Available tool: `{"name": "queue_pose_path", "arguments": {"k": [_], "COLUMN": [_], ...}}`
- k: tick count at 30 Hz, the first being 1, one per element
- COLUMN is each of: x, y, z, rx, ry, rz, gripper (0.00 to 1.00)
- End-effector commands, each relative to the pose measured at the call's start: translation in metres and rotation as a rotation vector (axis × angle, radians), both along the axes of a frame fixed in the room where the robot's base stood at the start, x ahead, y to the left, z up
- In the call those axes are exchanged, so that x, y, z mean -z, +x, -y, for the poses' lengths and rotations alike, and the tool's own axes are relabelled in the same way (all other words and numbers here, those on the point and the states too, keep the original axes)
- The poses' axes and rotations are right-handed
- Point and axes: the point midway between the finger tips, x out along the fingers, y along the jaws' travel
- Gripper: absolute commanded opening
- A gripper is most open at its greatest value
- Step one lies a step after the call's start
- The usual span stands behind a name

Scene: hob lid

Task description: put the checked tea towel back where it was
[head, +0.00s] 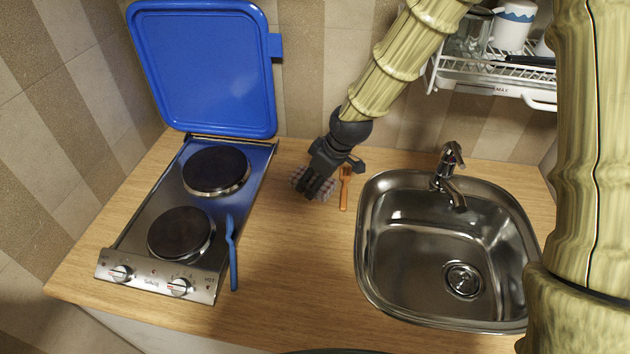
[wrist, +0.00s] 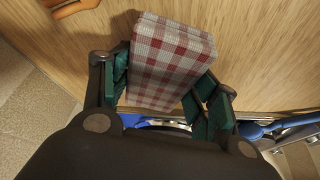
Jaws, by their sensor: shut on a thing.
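The checked tea towel (wrist: 172,60) is a folded red, white and grey bundle. In the wrist view it sits between the green-padded fingers of my gripper (wrist: 160,90), which is shut on it. In the head view my gripper (head: 315,190) is over the wooden worktop between the hob and the sink, and the towel (head: 300,180) shows partly behind the dark fingers. I cannot tell whether the towel touches the worktop.
An orange utensil (head: 344,188) lies just right of my gripper. The two-plate hob (head: 170,240) has its blue lid (head: 203,70) raised; a blue utensil (head: 231,250) lies at its right edge. The sink (head: 440,300) is right, a dish rack (head: 480,72) above. Front middle worktop is clear.

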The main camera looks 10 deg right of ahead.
Motion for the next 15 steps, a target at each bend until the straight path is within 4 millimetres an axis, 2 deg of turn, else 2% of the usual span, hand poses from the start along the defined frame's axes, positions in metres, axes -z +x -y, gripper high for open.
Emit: {"name": "queue_pose_path", "arguments": {"k": [5,15], "x": [0.012,0.015], "y": [0.0,0.0], "z": [0.0,0.0], "rx": [0.001,0.001], "ry": [0.0,0.0], "rz": [0.0,0.0], "gripper": [0.22,0.22]}}
